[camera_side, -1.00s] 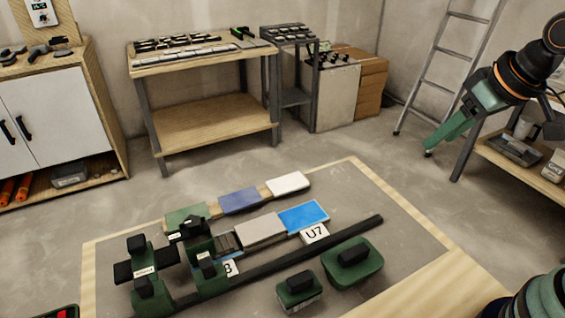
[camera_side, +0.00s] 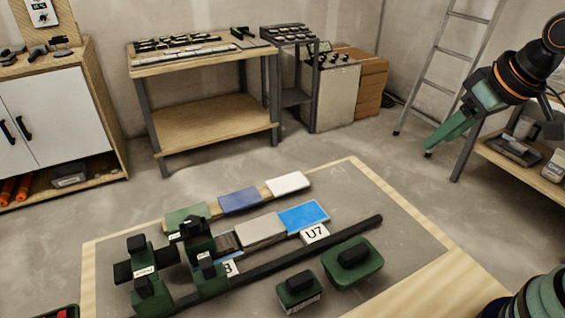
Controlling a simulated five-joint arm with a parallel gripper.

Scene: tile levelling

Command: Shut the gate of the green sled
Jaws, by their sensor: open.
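The green sled (camera_side: 211,280) seems to be the green and black assembly at the left end of the long dark rail (camera_side: 300,247). It has several upright green blocks with black caps, and small white labels. Dark parts (camera_side: 135,270) stick out at its left. I cannot tell which part is the gate, or how it stands. My gripper (camera_side: 430,151) hangs in the upper right, high and far from the sled. Its green fingers point down and left, and it is open with nothing seen between them.
A blue tile (camera_side: 303,216) and a grey tile (camera_side: 260,231) lie behind the rail, with a "U7" card (camera_side: 315,233) beside them. Green, blue and white tiles (camera_side: 288,183) form a row farther back. Two green blocks with black grips (camera_side: 352,262) stand in front of the rail.

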